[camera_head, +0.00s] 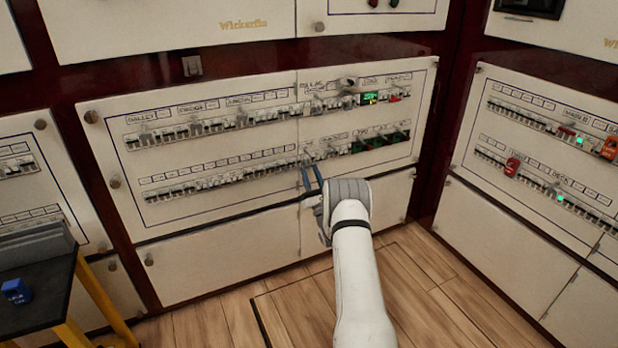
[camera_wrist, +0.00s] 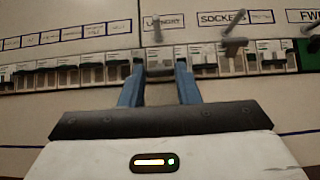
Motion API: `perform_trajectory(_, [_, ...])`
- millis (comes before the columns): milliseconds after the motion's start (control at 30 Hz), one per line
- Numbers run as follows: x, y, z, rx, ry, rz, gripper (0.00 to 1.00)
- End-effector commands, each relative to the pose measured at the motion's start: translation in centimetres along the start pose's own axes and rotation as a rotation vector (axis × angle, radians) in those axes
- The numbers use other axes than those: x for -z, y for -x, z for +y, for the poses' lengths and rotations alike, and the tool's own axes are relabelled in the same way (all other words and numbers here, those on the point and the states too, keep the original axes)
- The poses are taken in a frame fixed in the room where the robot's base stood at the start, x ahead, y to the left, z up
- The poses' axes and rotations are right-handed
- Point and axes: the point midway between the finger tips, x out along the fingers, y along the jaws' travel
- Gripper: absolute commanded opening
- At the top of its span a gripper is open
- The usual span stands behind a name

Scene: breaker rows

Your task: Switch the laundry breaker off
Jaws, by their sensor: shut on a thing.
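The laundry breaker (camera_wrist: 158,56) sits in the lower row of the middle panel, under a label that appears to read LAUNDRY, though the print is blurred. In the wrist view my gripper (camera_wrist: 160,76) has its two blue fingers on either side of this breaker, shut on its grey handle. The handle's exact position is hard to tell between the fingers. In the head view my gripper (camera_head: 312,179) reaches the lower row from below, and its fingertips cover part of the row.
The SOCKETS breaker (camera_wrist: 232,56) with its protruding grey lever is close on the right. Narrow breakers (camera_wrist: 90,70) line the left. An upper row (camera_head: 210,124) runs above. A black-topped stand (camera_head: 62,305) with a blue item (camera_head: 16,291) stands at lower left. Wooden floor lies below.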

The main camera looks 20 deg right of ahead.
Motion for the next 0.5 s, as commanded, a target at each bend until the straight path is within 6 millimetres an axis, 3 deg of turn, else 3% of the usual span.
perform_trajectory(200, [-0.02, -0.11, 0.10, -0.002, -0.001, 0.000, 0.06])
perform_trajectory(233, [-0.02, -0.11, 0.10, -0.002, -0.001, 0.000, 0.30])
perform_trajectory(500, [-0.01, -0.06, 0.05, -0.001, 0.000, 0.000, 0.51])
